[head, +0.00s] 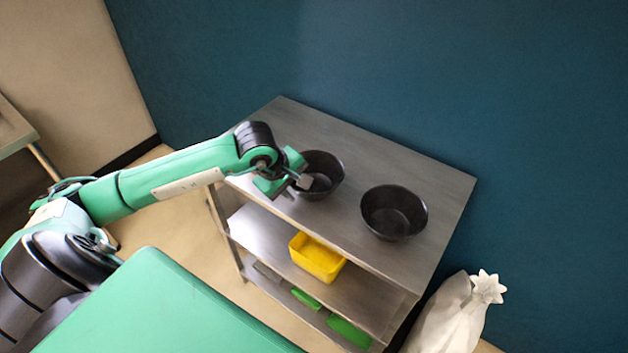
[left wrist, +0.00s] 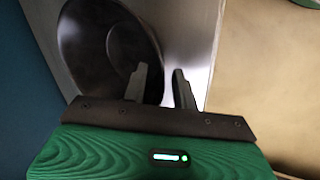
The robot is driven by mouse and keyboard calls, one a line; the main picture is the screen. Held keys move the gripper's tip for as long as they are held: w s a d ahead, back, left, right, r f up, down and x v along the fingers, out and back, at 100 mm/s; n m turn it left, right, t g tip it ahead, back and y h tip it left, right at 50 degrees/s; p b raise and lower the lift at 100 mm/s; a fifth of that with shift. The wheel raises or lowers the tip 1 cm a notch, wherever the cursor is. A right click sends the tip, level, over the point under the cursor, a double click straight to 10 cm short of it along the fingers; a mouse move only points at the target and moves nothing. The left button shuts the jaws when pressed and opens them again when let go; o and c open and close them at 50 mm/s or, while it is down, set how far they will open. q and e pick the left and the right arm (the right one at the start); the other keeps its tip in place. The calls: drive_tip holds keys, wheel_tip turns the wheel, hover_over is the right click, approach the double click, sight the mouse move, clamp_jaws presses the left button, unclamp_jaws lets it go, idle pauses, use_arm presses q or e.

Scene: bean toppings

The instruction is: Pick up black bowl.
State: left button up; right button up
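Two black bowls stand on the metal shelf's top: the left black bowl (head: 325,168) and the right black bowl (head: 394,212). My left gripper (head: 303,182) is at the near left rim of the left bowl. In the left wrist view, this dark bowl (left wrist: 100,38) fills the upper left, and my left gripper (left wrist: 160,80) is open, with a gap between its fingers. One finger overlaps the bowl's inside and the other is outside, so they seem to straddle the rim. Contact cannot be made out. My right gripper is not in view.
The metal shelf unit (head: 431,178) has lower levels with a yellow bin (head: 317,258) and green items (head: 348,332). A white sack (head: 446,318) stands at its right. A blue wall (head: 450,70) is close behind. The shelf top's far left is clear.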

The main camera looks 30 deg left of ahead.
use_arm(q)
clamp_jaws()
drive_tip(key=shift+r, duration=0.1)
